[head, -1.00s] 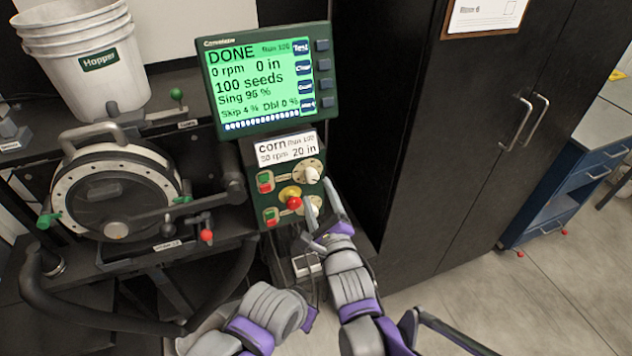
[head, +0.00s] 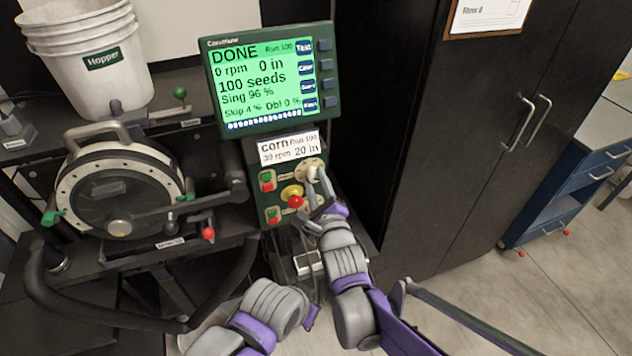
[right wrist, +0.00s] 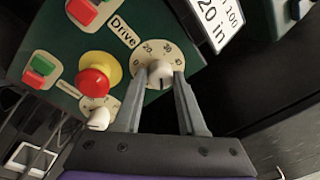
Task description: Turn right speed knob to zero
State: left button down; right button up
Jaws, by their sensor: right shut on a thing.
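A green control panel (head: 268,180) sits below the lit screen. Its upper right white knob (right wrist: 160,72) stands on a cream dial labelled Drive, with 20 and 30 readable. My right gripper (head: 318,182) reaches up to this knob from below. In the right wrist view, its two grey fingers (right wrist: 158,82) are closed on either side of the knob. A dark mark shows on the knob's face, but its exact reading is unclear. The second white knob (right wrist: 99,119) is left of the fingers; in the head view it is largely hidden by them.
A red button on a yellow base (right wrist: 95,80) and green-red switches (right wrist: 40,68) are close left of the gripper. The screen (head: 262,80) reads DONE, 0 rpm. A seed meter (head: 120,190) stands left; a black cabinet (head: 450,130) stands right.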

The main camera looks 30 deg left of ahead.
grip_shut()
